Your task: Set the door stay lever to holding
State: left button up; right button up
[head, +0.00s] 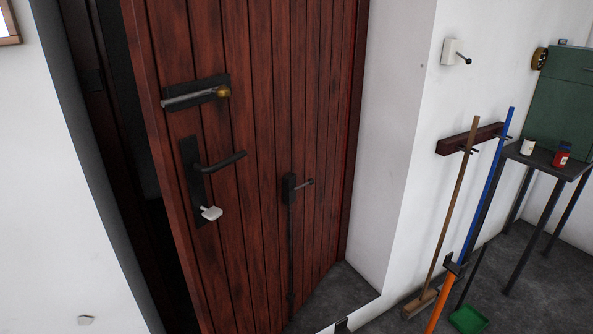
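A red-brown plank door (262,150) stands ajar, with a dark gap along its left edge. On its face, right of the main handle, is a small dark box with a short lever (303,184) pointing right and slightly up. A thin dark rod (291,245) runs from this box down toward the door's foot. This looks like the door stay; its setting is not marked legibly. A white wall box (449,50) with a black-knobbed lever sits on the wall at right. Neither gripper is in view.
The door also carries a black handle (222,161), a key-like white piece (211,213) and a bolt (195,94). At right, a broom (457,205), a blue pole (487,188) and an orange-handled tool (441,300) lean near a dark table (545,163). Grey floor shows below the door.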

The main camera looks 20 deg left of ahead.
aim_at(310, 180)
jog(key=i+l+u, duration=0.1)
jog(key=l+u, duration=0.2)
jog(key=u, duration=0.15)
jog(key=i+l+u, duration=0.1)
jog(key=l+u, duration=0.2)
jog(key=u, duration=0.15)
jog(key=l+u, duration=0.6)
jog(key=l, duration=0.8)
jog(key=k+l+u, duration=0.1)
jog(key=l, duration=0.9)
jog(key=i, duration=0.6)
jog(key=k+l, duration=0.3)
jog(key=i+j, duration=0.3)
jog(key=i, duration=0.2)
